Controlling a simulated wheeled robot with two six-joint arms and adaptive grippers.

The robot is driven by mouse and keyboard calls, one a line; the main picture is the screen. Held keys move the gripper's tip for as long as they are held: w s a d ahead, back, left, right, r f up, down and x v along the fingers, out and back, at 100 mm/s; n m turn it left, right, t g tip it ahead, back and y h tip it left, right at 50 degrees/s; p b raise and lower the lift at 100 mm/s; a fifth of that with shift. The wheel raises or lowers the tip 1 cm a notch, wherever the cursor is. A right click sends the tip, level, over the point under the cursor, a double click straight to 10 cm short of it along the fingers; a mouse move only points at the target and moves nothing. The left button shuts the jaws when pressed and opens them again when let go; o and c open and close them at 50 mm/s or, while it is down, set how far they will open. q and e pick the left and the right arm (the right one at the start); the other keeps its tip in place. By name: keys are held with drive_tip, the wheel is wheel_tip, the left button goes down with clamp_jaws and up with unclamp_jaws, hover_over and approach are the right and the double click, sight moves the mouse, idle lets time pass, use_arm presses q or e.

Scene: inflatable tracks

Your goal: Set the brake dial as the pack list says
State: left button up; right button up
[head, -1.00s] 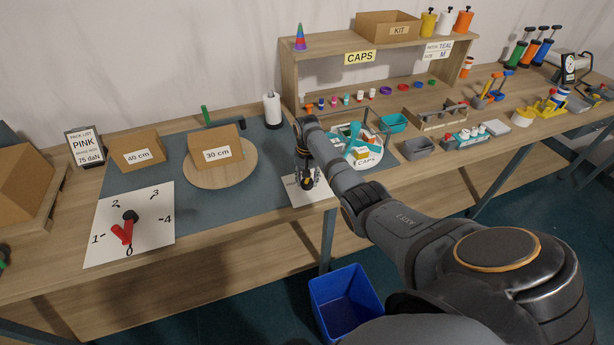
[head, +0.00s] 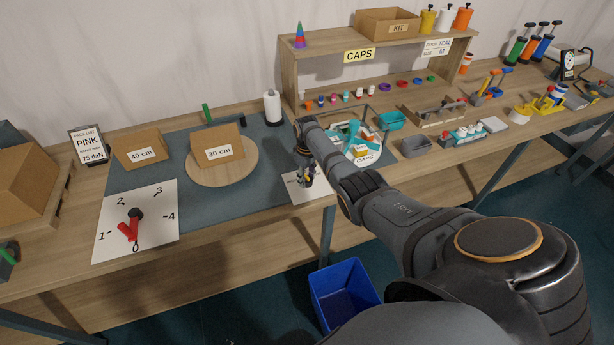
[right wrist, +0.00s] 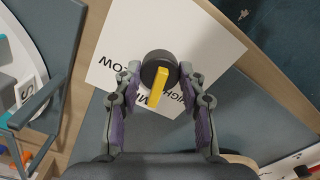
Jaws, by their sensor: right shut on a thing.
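The brake dial is a black round knob (right wrist: 151,66) with a yellow pointer bar (right wrist: 158,88), on a white card (right wrist: 118,40) in the right wrist view. The card reads LOW, a partly covered word starting with M, and HIGH. The pointer lies toward the lower edge of the picture, over the M word beside HIGH. My right gripper (right wrist: 159,74) is shut on the knob, one finger on each side. In the head view my right gripper (head: 306,177) stands over the card, mostly hiding the knob. The pack list (head: 88,145) reads PINK and 75 daN.
A second dial with a red pointer (head: 128,230) sits on a card numbered 0 to 4 at the left. Boxes marked 40 cm (head: 140,148) and 30 cm (head: 217,146) stand behind. A blue bin (head: 343,292) is on the floor.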

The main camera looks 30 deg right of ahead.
sight(307, 177)
drive_tip(key=n, duration=0.4)
drive_tip(key=shift+w, duration=0.1)
drive_tip(key=shift+n, duration=2.2)
drive_tip(key=o, duration=1.1)
drive_tip(key=shift+o, duration=0.2)
drive_tip(key=shift+r, duration=0.2)
wheel_tip(307, 177, up, 12)
drive_tip(key=shift+f, duration=0.2)
